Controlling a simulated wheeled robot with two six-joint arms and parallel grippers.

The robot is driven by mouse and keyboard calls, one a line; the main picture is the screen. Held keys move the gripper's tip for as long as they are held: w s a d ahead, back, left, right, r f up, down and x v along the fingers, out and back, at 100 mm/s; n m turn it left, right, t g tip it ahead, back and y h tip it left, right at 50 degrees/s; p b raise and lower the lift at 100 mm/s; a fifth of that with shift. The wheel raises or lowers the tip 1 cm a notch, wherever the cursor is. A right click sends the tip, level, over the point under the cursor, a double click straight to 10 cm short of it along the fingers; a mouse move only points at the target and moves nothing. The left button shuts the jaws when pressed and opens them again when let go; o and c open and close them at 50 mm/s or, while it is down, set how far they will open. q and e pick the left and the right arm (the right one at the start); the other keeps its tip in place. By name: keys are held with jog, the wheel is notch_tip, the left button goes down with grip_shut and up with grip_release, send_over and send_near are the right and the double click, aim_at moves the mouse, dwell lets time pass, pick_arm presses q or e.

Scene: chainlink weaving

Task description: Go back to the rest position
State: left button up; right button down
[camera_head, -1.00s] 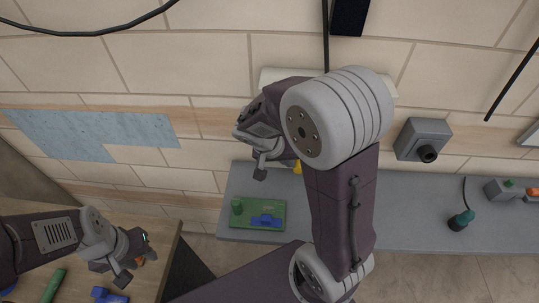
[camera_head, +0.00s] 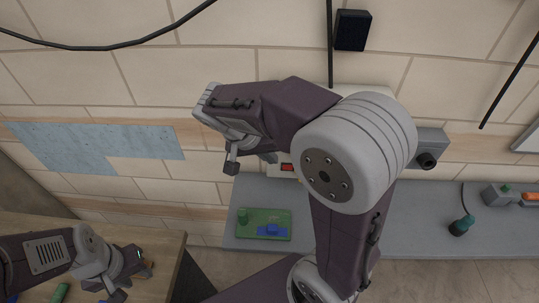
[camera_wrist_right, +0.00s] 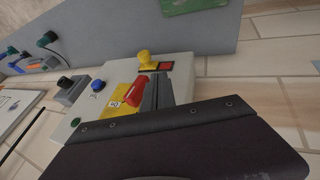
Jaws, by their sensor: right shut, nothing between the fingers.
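My right gripper (camera_head: 232,166) hangs from the raised right arm in front of the tiled wall, above and left of the green board (camera_head: 246,232) on the grey shelf. It is shut and empty, apart from everything around it. My left gripper (camera_head: 127,280) is low at the left over the wooden table; its fingers are small and partly hidden, so I cannot tell whether they hold anything.
A cream control box with a red handle (camera_wrist_right: 133,91), yellow button (camera_wrist_right: 146,61) and blue button (camera_wrist_right: 97,86) is partly behind my right arm. The grey shelf (camera_head: 420,205) carries a teal-headed tool (camera_head: 462,226). A black box (camera_head: 352,30) and cables hang on the wall.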

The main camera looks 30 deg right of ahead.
jog(key=s+d+f+g+y, duration=0.1)
jog(key=s+d+f+g, duration=0.1)
jog(key=s+f, duration=0.4)
jog(key=s+a+f+n+t+y+b, duration=0.1)
jog(key=a+f+n+y, duration=0.3)
jog(key=f, duration=0.5)
jog(key=shift+s+a+n+t+y, duration=0.3)
jog(key=shift+a+n+t+y, duration=0.1)
jog(key=shift+a+n, duration=0.8)
